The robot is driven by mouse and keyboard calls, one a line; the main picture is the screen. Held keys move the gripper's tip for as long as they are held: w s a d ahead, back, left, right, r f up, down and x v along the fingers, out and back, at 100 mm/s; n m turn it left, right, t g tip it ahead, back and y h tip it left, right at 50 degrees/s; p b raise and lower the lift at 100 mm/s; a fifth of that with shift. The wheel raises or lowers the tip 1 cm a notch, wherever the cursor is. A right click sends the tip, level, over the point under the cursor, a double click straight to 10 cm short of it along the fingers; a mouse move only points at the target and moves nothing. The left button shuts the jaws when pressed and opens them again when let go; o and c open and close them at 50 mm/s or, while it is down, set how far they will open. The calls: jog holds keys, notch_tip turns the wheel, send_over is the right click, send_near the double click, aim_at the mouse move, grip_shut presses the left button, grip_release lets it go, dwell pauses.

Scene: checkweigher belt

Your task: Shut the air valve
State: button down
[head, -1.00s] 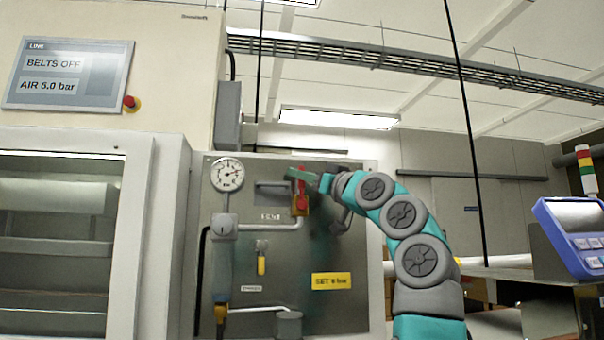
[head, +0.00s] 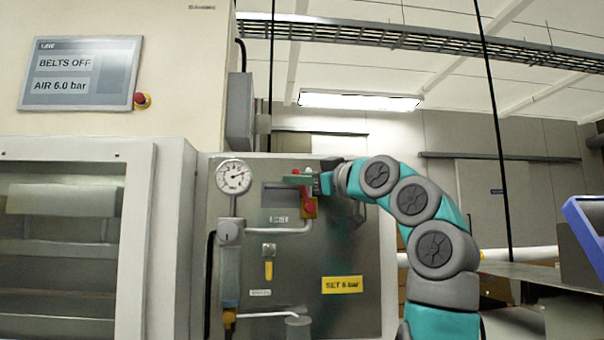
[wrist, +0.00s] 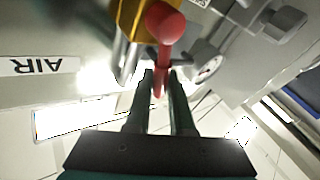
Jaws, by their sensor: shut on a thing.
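The air valve has a brass-yellow body (head: 309,210) and a red lever (head: 306,192) that points up along the steel panel. In the wrist view the red lever (wrist: 163,27) runs from its round red hub down between my two fingers, in front of the yellow valve body (wrist: 128,18). My gripper (head: 299,178) reaches in from the right and is shut on the lever's upper part. It also shows in the wrist view (wrist: 159,80), with a finger on each side of the lever. My fingers partly cover the lever tip. The screen (head: 80,74) reads "BELTS OFF" and "AIR 6.0 bar".
A round pressure gauge (head: 233,177) sits left of the valve. A smaller yellow handle (head: 268,270) hangs below it, beside a "SET 6 bar" label (head: 342,284). Pipes cross the panel. A red stop button (head: 142,100) is on the cabinet. A blue-framed device (head: 588,232) stands at right.

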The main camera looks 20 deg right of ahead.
jog(key=c, duration=1.1)
grip_release()
jog(key=shift+s, duration=0.1)
jog(key=b+v, duration=0.2)
jog(key=v, duration=0.5)
jog(key=shift+s+d, duration=0.15)
jog(key=shift+s, duration=0.1)
